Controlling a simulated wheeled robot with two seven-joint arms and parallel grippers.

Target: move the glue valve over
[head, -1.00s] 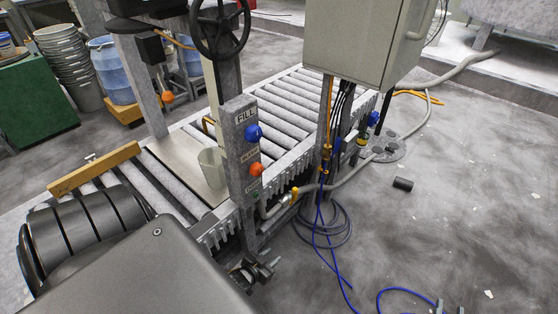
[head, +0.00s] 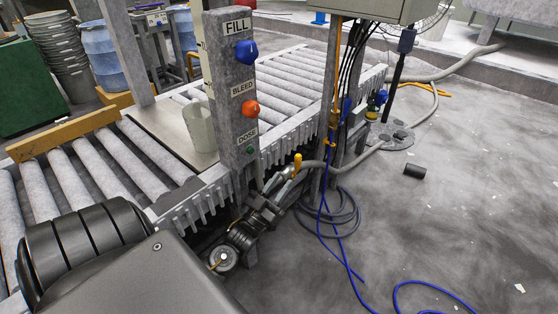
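A valve with a yellow lever (head: 297,166) sits on a grey pipe and hose beside the control post, low at the side of the roller conveyor. The lever stands nearly upright. No label there names it as the glue valve. My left gripper (head: 270,203) is just below and left of the lever, close to the metal pipe end. Its fingers are dark against the pipe, so I cannot tell their gap or whether they touch it. The lever itself looks free of the fingers. My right gripper does not show clearly.
The post (head: 232,100) carries a blue FILL knob (head: 246,51), an orange BLEED knob (head: 250,108) and a green DOSE button (head: 250,150). A pale cup (head: 199,128) stands on the conveyor plate. Coiled cables (head: 335,215) and a blue hose (head: 345,262) lie on the floor. Right floor is mostly clear.

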